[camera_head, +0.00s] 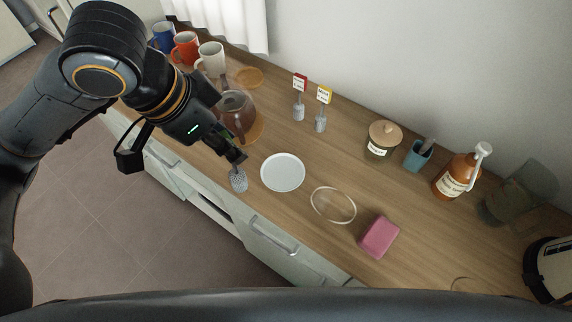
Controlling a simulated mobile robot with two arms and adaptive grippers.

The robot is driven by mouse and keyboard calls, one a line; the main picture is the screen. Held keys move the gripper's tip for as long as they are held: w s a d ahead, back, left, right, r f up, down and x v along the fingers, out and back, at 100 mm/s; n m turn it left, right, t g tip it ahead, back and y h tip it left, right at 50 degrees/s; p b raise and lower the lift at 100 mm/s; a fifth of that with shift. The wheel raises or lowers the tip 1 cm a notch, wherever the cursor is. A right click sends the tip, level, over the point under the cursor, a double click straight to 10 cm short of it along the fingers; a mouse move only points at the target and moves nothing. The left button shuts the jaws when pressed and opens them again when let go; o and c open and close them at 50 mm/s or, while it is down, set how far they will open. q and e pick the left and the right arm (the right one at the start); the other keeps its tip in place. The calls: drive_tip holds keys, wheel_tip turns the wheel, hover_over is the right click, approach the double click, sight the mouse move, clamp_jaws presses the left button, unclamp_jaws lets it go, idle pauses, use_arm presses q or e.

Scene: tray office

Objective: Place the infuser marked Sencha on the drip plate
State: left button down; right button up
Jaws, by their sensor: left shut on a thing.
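My left gripper (238,158) is shut on a grey mesh infuser (238,181) that hangs below its fingertips, just left of the white round drip plate (283,173). The held infuser's tag is hidden by the gripper, so I cannot read its name. The drip plate is empty. Two other infusers stand farther back, one with a red-topped tag (300,82) and one with a yellow-topped tag (323,95); their lettering is too small to read. My right gripper is not in view.
A glass teapot (236,113) stands behind my left gripper, with mugs (211,58) at the back left. A clear round dish (333,205) and a pink sponge (379,237) lie right of the plate. A lidded jar (382,140) and a pump bottle (456,177) stand along the wall.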

use_arm(q)
drive_tip(key=w+d+f+p, duration=0.4)
drive_tip(key=w+d+f, duration=0.4)
drive_tip(key=f, duration=0.5)
drive_tip(key=shift+w, duration=1.2)
drive_tip(key=c, duration=0.9)
unclamp_jaws()
drive_tip(key=shift+d, duration=0.1)
drive_tip(key=shift+c, duration=0.2)
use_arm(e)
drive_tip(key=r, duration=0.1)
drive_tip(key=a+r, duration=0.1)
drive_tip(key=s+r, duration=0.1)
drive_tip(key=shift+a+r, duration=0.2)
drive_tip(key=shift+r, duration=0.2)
use_arm(q)
drive_tip(key=b+v, duration=0.1)
drive_tip(key=v, duration=1.1)
drive_tip(key=shift+b, duration=0.3)
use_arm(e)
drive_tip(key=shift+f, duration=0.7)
